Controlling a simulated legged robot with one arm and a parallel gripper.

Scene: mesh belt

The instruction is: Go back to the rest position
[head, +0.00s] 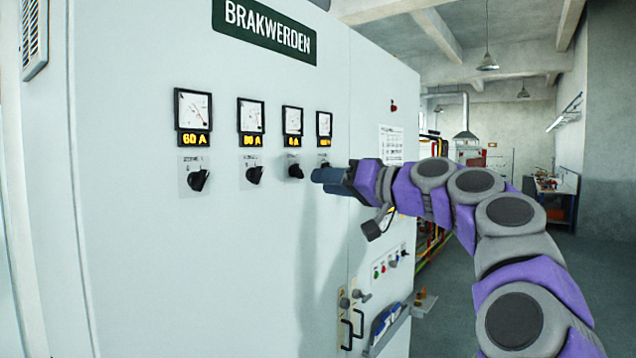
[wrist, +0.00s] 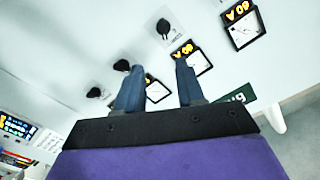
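My arm reaches in from the right in the head view, with my gripper (head: 318,176) in front of the pale cabinet (head: 130,260). Its dark blue fingers are near the rightmost knob, which they partly hide. In the tilted wrist view, the two fingers of my gripper (wrist: 157,74) stand apart with nothing held between them. A black knob (wrist: 122,65) shows by the left fingertip; I cannot tell whether they touch.
The cabinet has a row of gauges (head: 251,117) above black knobs (head: 254,174). A green sign (head: 265,28) is at the top. Lower right are small buttons (head: 384,268), handles (head: 352,325) and a document holder (head: 388,325). Open floor (head: 596,268) lies to the right.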

